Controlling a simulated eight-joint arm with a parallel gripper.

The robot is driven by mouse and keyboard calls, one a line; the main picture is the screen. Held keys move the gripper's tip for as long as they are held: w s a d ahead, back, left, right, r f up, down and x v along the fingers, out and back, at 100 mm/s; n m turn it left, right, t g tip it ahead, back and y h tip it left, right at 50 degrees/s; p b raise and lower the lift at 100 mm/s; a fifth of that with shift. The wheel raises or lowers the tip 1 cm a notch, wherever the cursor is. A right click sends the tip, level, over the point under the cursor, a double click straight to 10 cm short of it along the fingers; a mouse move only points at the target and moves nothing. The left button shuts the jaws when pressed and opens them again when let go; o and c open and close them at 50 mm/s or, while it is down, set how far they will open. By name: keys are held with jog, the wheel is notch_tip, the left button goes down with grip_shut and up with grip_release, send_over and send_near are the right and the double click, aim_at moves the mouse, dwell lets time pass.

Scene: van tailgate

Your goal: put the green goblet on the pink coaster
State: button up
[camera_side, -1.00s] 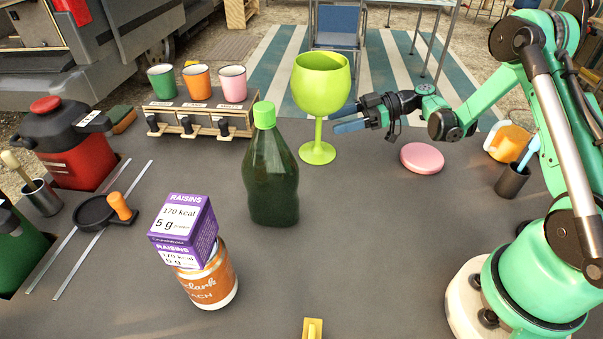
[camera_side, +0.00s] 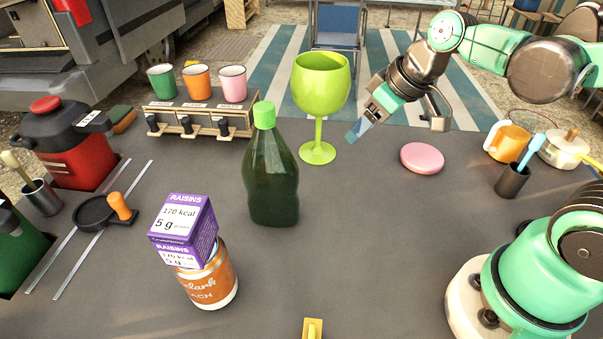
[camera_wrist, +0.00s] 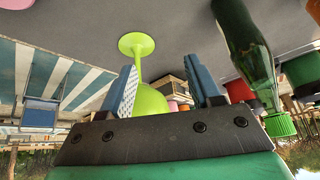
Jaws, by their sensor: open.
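The green goblet (camera_side: 320,92) stands upright on the grey table, behind and right of the green bottle. The round pink coaster (camera_side: 422,158) lies flat on the table to the goblet's right, with nothing on it. My gripper (camera_side: 358,131) is open and empty, tilted downward, just right of the goblet's stem and apart from it in the side view. In the wrist view the goblet (camera_wrist: 138,46) appears upside down, its stem and bowl showing between my two blue fingers (camera_wrist: 170,88). Part of the bowl is hidden behind the gripper's body.
A green bottle (camera_side: 271,175) stands close to the goblet, front left. A raisins box (camera_side: 184,228) sits on an orange jar (camera_side: 212,281). A cup rack (camera_side: 203,120) stands at the back left. An orange mug (camera_side: 508,142) and a dark holder (camera_side: 512,181) are right of the coaster.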

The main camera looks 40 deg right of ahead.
jog(key=shift+s+m+t+h, duration=0.7)
jog(key=shift+s+m+t, duration=0.2)
jog(key=shift+s+m, duration=0.35)
jog(key=n+t+y, duration=0.3)
jog(key=n+y, duration=0.6)
jog(key=y, duration=0.1)
send_near(319, 112)
jog(key=w+d+f, duration=0.2)
jog(key=w+f, duration=0.3)
jog(key=f, duration=0.1)
jog(key=shift+x, duration=2.95)
jog(key=shift+a+r, duration=0.15)
jog(key=shift+r, duration=0.05)
grip_shut()
